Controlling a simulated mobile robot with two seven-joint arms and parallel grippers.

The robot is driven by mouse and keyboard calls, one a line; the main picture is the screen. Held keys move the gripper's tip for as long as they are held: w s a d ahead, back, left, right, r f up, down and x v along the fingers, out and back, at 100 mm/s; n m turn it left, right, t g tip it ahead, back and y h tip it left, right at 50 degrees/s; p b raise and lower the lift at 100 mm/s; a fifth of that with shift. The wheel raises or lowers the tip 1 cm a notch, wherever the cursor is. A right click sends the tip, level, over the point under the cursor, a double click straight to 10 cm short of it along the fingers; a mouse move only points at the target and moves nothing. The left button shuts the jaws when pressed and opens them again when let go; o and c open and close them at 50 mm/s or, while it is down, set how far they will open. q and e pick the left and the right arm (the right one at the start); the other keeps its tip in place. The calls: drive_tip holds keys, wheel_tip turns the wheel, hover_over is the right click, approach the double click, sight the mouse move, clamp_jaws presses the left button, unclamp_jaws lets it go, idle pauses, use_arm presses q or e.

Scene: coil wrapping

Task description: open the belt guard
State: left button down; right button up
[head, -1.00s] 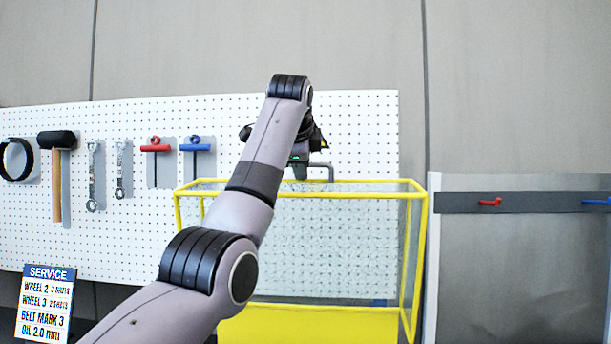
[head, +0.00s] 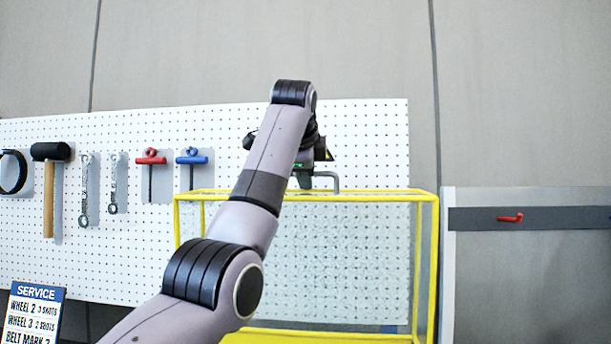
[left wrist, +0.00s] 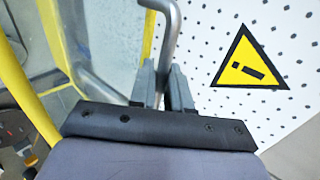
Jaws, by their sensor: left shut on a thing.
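The belt guard (head: 428,240) is a yellow-framed box with clear panels, standing in front of the pegboard in the head view. A bent grey handle (head: 335,182) rises at its top edge. My left gripper (head: 304,180) is at this handle, partly hidden by my own wrist. In the left wrist view, the fingers of my left gripper (left wrist: 163,88) are closed around the grey handle bar (left wrist: 171,35). The guard's yellow frame (left wrist: 35,110) and clear panel show to the left there. I cannot tell how far the guard stands open. My right gripper is not in view.
The white pegboard (head: 370,130) behind holds a hammer (head: 48,195), wrenches and red (head: 151,158) and blue (head: 191,157) T-handle tools. A service sign (head: 33,315) stands at lower left. A grey panel with a red hook (head: 510,218) is at right. A yellow warning triangle (left wrist: 240,72) is on a white dotted surface.

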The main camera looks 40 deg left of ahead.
use_arm(q)
drive_tip(key=c, duration=1.3)
unclamp_jaws()
drive_tip(key=shift+b+v, duration=0.7)
drive_tip(key=shift+v, duration=3)
drive_tip(key=shift+w, duration=0.1)
